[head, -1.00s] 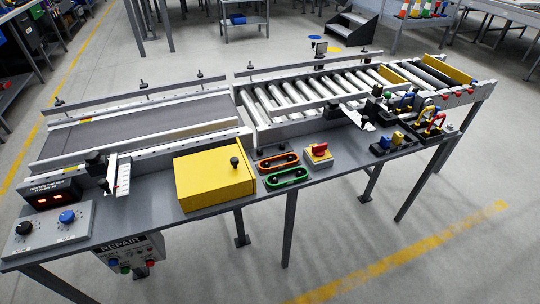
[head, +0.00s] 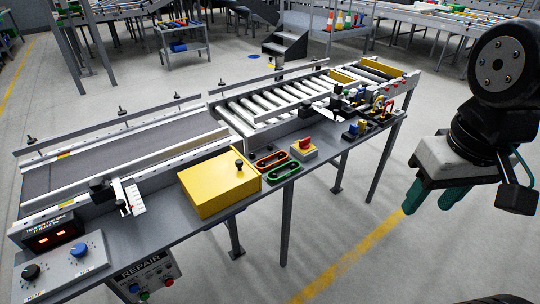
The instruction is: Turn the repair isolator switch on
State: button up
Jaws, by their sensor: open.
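A red rotary handle (head: 305,142) sits on a small light box on the bench, right of the orange and green oval loops. It looks like an isolator switch, but I cannot read a label or its position. A grey panel marked REPAIR (head: 140,273) hangs below the bench's front edge at lower left. It carries blue, green and red round controls; their details are too small to tell. My gripper (head: 435,197) is open and empty at the right, with teal fingers pointing down. It is in front of the bench, apart from both the red handle and the panel.
A yellow box (head: 219,184) with a black knob stands on the bench. A control box with a black and a blue dial (head: 79,250) is at the left end. Conveyors (head: 110,150) run behind. Padlock-like items (head: 380,105) crowd the right end. Floor in front is clear.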

aim_at(304, 144)
jog(key=z, duration=0.65)
jog(key=i, duration=1.35)
jog(key=u, duration=0.55)
